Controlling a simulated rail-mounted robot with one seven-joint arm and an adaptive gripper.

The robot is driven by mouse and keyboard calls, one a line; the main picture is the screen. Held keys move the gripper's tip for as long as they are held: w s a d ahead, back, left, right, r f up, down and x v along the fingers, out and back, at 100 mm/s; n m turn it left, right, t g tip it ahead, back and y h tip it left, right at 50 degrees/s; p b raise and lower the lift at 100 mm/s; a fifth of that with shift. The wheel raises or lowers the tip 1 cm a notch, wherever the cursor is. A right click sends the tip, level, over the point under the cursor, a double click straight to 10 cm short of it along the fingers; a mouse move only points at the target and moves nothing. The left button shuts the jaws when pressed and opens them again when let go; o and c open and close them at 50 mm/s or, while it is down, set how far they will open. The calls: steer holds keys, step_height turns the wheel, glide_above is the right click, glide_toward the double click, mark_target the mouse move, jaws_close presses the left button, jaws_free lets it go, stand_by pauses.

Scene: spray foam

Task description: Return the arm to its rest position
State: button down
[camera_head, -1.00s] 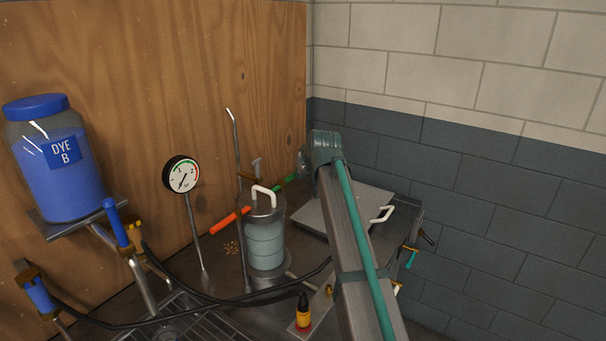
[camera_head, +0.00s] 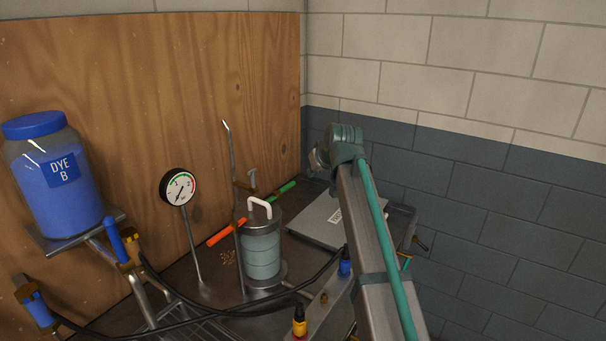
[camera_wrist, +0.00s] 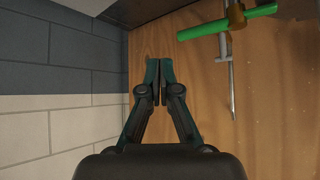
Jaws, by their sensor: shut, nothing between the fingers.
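My arm (camera_head: 372,240) rises from the bottom of the head view, right of centre, and bends at a teal joint (camera_head: 345,142) in front of the brick wall. My gripper (camera_wrist: 159,72) shows in the wrist view. Its two teal-tipped fingers are together, with nothing seen between them. They are in front of the wooden panel (camera_wrist: 190,70), apart from the other things. In the head view the gripper cannot be made out.
The bench holds a clear canister (camera_head: 261,250) with a white handle, a gauge (camera_head: 179,187), a grey flat lid (camera_head: 320,219) and a small yellow-and-black bottle (camera_head: 300,321). A blue DYE B jar (camera_head: 55,185) stands left. A green-handled bar (camera_wrist: 228,29) is near the gripper's upper right.

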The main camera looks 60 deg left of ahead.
steer(key=shift+w+d+r, duration=0.2)
steer(key=shift+d+r, duration=0.15)
steer(key=shift+r, duration=0.05)
